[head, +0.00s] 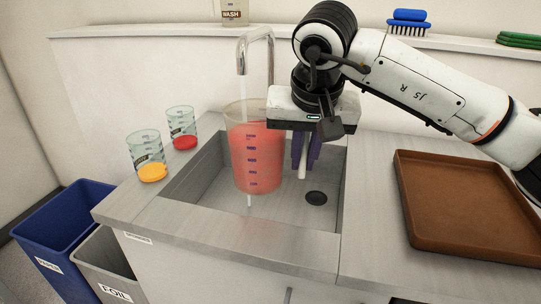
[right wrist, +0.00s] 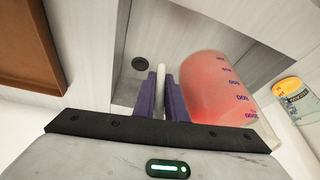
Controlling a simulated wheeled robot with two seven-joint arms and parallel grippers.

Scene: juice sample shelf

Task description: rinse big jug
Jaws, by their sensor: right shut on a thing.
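The big jug (head: 256,158) is clear with dark volume marks and looks filled with pinkish red. It is upright in the sink (head: 215,206), in front of or under the tap (head: 256,40). A short pale streak shows just below the jug; I cannot tell whether it is running water. My right gripper (head: 302,160) points down beside the jug, its purple fingers shut around the pale upright handle. In the right wrist view the handle (right wrist: 160,78) is between the fingers, with the jug (right wrist: 222,88) to the right. My left gripper is out of view.
Two beakers, one with yellow (head: 150,160) and one with red (head: 183,130), stand left of the sink. A brown tray (head: 470,252) lies on the right counter. Blue (head: 55,240) and grey (head: 95,260) bins stand at lower left. A brush (head: 408,24) sits on the back ledge.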

